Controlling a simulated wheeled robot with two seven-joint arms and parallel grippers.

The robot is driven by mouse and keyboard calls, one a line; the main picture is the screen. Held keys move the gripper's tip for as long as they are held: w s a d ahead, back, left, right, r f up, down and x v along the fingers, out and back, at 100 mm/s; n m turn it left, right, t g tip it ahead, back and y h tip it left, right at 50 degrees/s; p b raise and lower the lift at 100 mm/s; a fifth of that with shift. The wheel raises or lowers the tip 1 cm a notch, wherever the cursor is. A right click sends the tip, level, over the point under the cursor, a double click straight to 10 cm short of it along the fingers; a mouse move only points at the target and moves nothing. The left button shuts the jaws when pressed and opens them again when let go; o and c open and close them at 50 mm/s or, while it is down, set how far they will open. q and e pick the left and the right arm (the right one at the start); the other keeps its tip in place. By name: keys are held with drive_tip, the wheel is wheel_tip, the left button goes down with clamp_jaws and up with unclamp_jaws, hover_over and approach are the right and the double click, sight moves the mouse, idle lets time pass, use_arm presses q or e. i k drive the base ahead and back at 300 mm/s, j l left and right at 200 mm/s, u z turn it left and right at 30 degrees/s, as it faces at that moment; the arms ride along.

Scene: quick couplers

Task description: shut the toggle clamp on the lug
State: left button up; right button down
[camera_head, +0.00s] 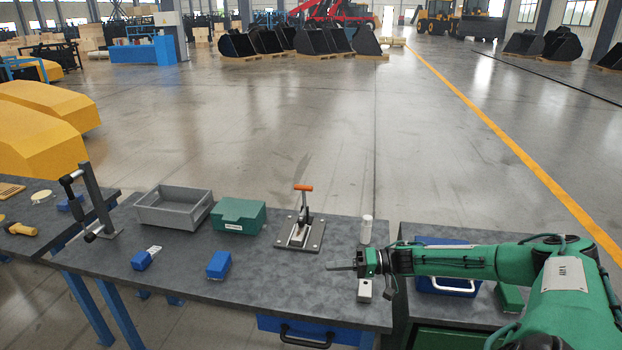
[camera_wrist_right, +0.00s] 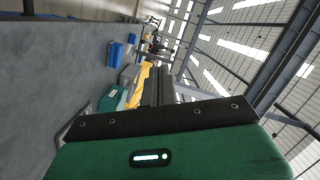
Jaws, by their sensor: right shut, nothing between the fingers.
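The toggle clamp (camera_head: 298,232) stands on a metal base plate towards the back of the middle table. Its orange-tipped handle (camera_head: 303,188) points straight up. The lug is too small to make out at the clamp. My right gripper (camera_head: 340,268) is shut and empty. It points left over the table, to the right of and nearer than the clamp, and apart from it. Its shut fingers also show in the right wrist view (camera_wrist_right: 159,86), where I cannot make out the clamp. My left gripper is not in view.
A grey tray (camera_head: 174,207) and a green box (camera_head: 238,216) stand left of the clamp. Blue blocks (camera_head: 219,265) lie nearer the front. A white cylinder (camera_head: 366,229) stands right of the clamp. A grey post (camera_head: 97,198) rises at the left. The table's front middle is clear.

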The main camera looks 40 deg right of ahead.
sight(305, 188)
drive_tip(key=i+l, duration=0.45)
drive_tip(key=l, duration=0.15)
drive_tip(key=i+l, duration=0.4)
drive_tip(key=l, duration=0.15)
drive_tip(key=i+l, duration=0.45)
drive_tip(key=l, duration=0.15)
